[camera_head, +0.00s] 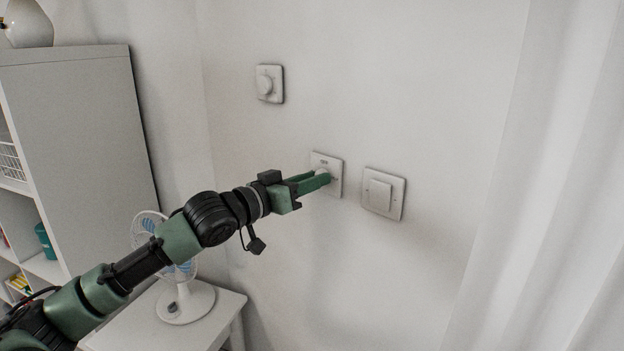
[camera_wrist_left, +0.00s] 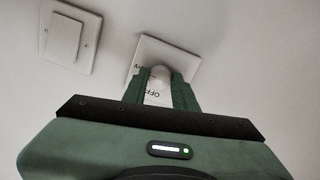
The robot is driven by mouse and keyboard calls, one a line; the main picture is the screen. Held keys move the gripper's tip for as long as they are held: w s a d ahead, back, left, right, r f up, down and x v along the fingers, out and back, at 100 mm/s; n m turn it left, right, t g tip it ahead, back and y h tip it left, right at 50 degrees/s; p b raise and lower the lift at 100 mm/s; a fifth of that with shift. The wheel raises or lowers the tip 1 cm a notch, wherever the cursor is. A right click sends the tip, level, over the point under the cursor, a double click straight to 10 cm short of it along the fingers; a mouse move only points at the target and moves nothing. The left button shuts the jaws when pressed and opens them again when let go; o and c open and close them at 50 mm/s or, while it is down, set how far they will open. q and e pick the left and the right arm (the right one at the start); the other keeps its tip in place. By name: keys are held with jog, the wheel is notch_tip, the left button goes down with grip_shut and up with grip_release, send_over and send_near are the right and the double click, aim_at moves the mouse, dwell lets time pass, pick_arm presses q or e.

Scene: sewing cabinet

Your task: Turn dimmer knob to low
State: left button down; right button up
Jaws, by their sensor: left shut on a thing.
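The dimmer knob (camera_wrist_left: 160,73) is a small white round knob on a square white wall plate (camera_head: 335,163). The plate also shows in the left wrist view (camera_wrist_left: 183,61), with dark lettering that reads like "OFF" beside the knob. My left gripper (camera_head: 326,175) reaches the plate from the left, its green fingers shut around the knob. In the left wrist view the two fingers (camera_wrist_left: 160,88) stand on either side of the knob. The fingers hide much of the knob in the head view. Which setting the knob points at cannot be told. My right gripper is not in view.
A white rocker switch (camera_head: 380,195) is on the wall to the right of the plate. Another plate with a round knob (camera_head: 266,84) is up to the left. A white fan (camera_head: 186,302) stands on a small table below my left arm. A curtain (camera_head: 555,200) hangs at the right.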

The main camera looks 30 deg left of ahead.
pick_arm(q)
jog(key=shift+f, duration=0.15)
jog(key=c, duration=1.1)
grip_release()
jog(key=shift+b+v, duration=1.3)
jog(key=shift+v, duration=2.6)
